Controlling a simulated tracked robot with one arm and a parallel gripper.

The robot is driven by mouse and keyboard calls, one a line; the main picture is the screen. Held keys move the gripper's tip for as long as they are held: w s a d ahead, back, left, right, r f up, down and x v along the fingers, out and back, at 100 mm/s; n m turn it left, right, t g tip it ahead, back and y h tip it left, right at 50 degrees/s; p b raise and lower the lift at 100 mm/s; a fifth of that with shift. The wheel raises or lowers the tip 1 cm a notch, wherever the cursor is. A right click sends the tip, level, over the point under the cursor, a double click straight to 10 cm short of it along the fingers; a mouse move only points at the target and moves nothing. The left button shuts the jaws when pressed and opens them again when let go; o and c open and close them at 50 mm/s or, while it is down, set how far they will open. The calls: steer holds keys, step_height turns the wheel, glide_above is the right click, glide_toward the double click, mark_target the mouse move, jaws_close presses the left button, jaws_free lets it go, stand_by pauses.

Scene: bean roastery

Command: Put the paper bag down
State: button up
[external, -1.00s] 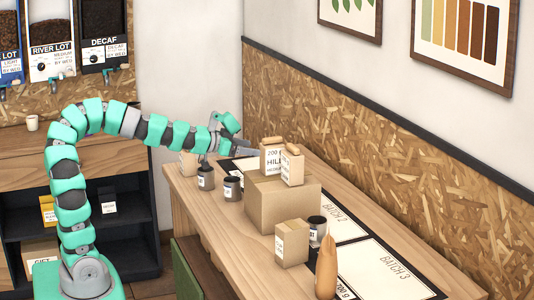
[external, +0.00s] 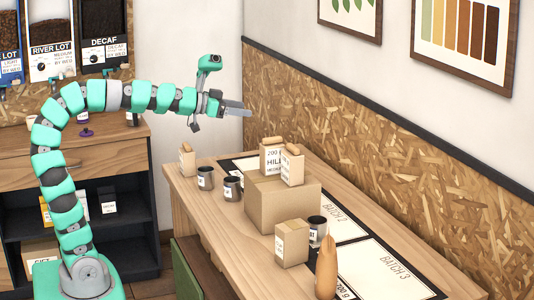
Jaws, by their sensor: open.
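A kraft paper bag labelled "HILL" (external: 271,155) stands upright at the far side of the large cardboard box (external: 270,207). Its base is hard to make out. A second paper bag (external: 292,166) stands on top of the box, beside it. A smaller paper bag (external: 187,160) stands at the table's far left end. A tall brown bag (external: 327,267) is at the near edge. Which one the task means is not marked. My gripper (external: 238,111) is open and empty, above and left of the "HILL" bag, touching nothing.
The wooden table (external: 215,232) also holds several dark tins (external: 233,189), a small box (external: 292,243) and a mat with labelled spaces, including "BATCH 3" (external: 386,276). The chipboard wall (external: 340,130) borders its far side. A shelf counter (external: 110,155) stands left.

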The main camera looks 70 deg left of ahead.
steer(key=s+d+r, duration=0.4)
steer(key=s+r, duration=0.1)
steer(key=r, duration=0.3)
steer(key=s+d+r+n+y, duration=0.1)
steer(key=s+d+r, duration=0.3)
steer(key=r, duration=0.5)
steer(key=shift+s+d, duration=0.4)
steer(key=shift+d, duration=0.15)
